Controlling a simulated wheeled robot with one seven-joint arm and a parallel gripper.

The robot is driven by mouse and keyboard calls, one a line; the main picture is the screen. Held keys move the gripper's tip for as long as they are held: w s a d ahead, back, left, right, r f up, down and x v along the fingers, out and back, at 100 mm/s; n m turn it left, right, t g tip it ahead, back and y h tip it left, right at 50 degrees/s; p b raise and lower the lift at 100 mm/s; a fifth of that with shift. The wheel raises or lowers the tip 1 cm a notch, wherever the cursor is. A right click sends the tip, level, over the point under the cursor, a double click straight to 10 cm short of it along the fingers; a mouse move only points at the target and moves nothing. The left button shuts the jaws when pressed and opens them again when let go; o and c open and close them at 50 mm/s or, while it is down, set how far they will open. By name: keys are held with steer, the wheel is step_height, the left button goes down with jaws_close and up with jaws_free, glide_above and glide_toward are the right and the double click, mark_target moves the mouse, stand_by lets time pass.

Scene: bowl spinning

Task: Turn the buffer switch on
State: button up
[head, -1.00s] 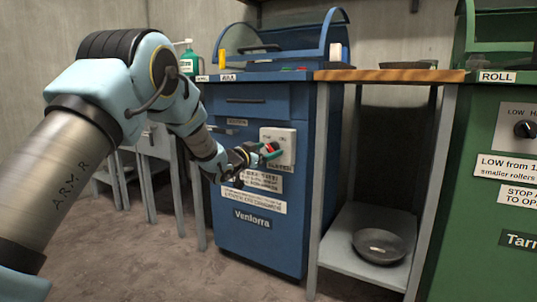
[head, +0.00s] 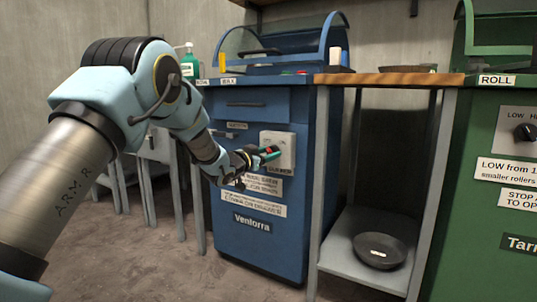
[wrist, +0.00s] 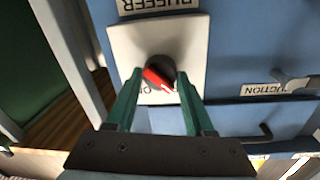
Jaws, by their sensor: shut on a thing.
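The buffer switch is a round black knob with a red pointer (wrist: 158,76) on a pale plate (head: 288,143) on the front of the blue machine. The wrist view shows the plate upside down, with the BUFFER label (wrist: 160,4) at the top edge. In the head view my gripper (head: 268,153) is at the plate and hides the knob in part.
The blue machine (head: 258,215) carries other labels and a drawer handle. A handle (wrist: 292,82) sticks out near the right in the wrist view. A wood-topped stand (head: 390,79) with a dark bowl (head: 379,250) on its lower shelf is to the right, then a green machine (head: 470,220).

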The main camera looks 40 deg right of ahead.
jaws_close()
steer(key=shift+m, duration=0.3)
steer(key=m, duration=0.3)
steer(key=shift+f+m, duration=0.1)
steer(key=shift+m, duration=0.2)
steer(key=shift+s+m+t+y+b, duration=0.1)
steer(key=shift+m+t+y+b, duration=0.15)
steer(key=shift+m+b, duration=2.35)
steer(key=shift+m+t+y+b, duration=0.25)
steer(key=shift+m+b, duration=1.05)
steer(key=shift+m, duration=2.5)
